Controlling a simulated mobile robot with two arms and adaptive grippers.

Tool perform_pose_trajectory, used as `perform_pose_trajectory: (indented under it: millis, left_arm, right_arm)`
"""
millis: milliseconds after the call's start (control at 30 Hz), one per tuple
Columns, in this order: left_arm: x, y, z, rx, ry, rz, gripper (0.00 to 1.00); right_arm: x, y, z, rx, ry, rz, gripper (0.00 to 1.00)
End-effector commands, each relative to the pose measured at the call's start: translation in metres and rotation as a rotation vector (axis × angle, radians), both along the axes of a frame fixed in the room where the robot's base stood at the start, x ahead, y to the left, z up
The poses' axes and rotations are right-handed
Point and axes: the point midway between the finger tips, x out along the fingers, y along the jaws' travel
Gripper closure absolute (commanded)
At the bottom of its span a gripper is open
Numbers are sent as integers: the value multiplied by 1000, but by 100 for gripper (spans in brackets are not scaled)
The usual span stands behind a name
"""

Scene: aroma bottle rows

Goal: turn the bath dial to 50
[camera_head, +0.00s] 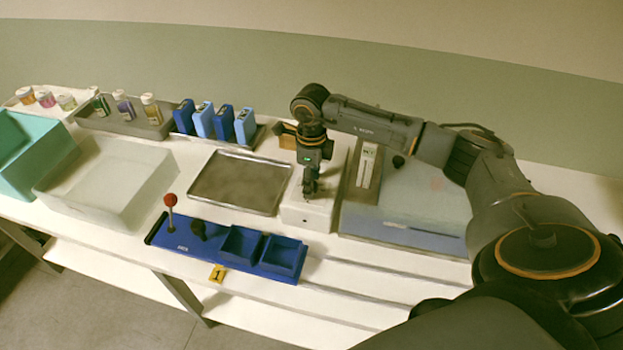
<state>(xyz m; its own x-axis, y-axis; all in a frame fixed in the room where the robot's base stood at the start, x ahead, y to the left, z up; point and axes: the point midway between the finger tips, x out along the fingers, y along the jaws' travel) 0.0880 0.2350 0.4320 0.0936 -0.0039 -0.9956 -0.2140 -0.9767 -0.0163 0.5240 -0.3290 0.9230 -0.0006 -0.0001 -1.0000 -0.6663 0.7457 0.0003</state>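My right arm reaches in from the right. Its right gripper (310,194) points down over a low white block (308,214) in the middle of the table. The fingertips are close to the block's top; I cannot tell whether they touch it, or whether they are open or shut. No dial with readable numbers shows; the gripper may hide one. A grey-blue bath-like box (410,228) stands just right of the block. A small dark knob (398,161) shows at its back, partly near my arm. My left gripper is out of view.
A blue station (212,252) with a red-topped lever (170,199) lies in front. A metal tray (240,183) is left of the block. Blue boxes (204,120), a bottle rack (120,122), a pale bin (108,182) and a teal bin (30,158) stand further left.

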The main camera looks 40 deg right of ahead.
Motion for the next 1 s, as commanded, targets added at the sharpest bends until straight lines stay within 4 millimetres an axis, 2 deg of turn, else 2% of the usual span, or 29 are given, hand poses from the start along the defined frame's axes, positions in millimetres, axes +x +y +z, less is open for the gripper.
perform_pose_trajectory:
  millis: [33,233,667,1000]
  left_arm:
    - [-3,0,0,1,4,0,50]
    - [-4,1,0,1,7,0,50]
    - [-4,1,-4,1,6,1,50]
    - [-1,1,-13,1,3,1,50]
  right_arm:
    - [0,0,0,0,0,0,60]
    - [0,0,0,0,0,0,100]
    - [0,0,0,1,-1,-78,100]
    - [1,0,-1,0,-2,-346,100]
